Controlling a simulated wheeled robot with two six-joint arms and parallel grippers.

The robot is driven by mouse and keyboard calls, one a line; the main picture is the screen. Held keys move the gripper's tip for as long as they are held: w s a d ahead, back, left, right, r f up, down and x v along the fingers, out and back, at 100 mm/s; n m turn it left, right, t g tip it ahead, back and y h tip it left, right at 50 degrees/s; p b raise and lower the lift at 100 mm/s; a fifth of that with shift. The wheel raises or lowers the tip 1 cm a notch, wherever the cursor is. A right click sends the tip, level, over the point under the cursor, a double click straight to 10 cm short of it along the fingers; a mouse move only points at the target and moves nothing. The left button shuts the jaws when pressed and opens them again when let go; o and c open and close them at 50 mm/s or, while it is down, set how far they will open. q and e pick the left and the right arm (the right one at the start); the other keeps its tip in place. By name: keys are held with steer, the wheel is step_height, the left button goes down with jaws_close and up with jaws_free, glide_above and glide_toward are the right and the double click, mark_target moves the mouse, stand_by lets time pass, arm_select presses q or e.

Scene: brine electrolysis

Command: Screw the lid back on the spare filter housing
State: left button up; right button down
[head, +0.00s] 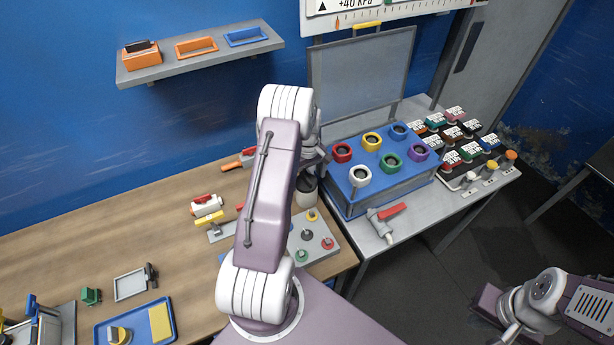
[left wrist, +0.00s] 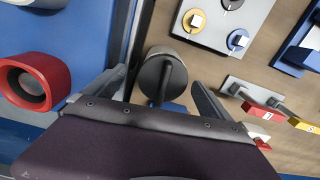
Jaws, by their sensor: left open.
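In the left wrist view, a round black lid with a raised bar handle (left wrist: 163,80) lies between the fingers of my left gripper (left wrist: 158,82). The fingers are open, one on each side, with visible gaps. A grey rim shows around the lid, so it appears to sit on a grey cylinder, probably the spare filter housing. In the head view, this cylinder (head: 306,192) stands upright at the bench's right edge, below my left gripper (head: 314,162). My arm partly hides it. Whether the lid is threaded on cannot be seen. My right arm is at the lower right, its fingers unclear.
A blue box (head: 395,188) with several coloured ring sockets stands close on the right; its red socket (left wrist: 35,82) is near the left finger. A grey plate with coloured knobs (head: 322,238) lies in front. A valve with a red handle (head: 388,214) is on the grey table.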

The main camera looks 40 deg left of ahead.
arm_select(q)
steer(key=shift+s+a+r, duration=0.1)
steer(key=shift+s+a, duration=0.05)
steer(key=shift+s, duration=0.2)
steer(key=c, duration=1.8)
steer(key=shift+m, duration=1.1)
steer(key=shift+c, duration=0.2)
steer(key=m, duration=0.3)
steer(key=shift+m+p, duration=0.3)
steer(key=shift+p, duration=0.05)
arm_select(e)
steer(key=shift+s+a+r, duration=0.15)
steer(key=shift+s+r, duration=0.1)
steer(key=shift+r, duration=0.15)
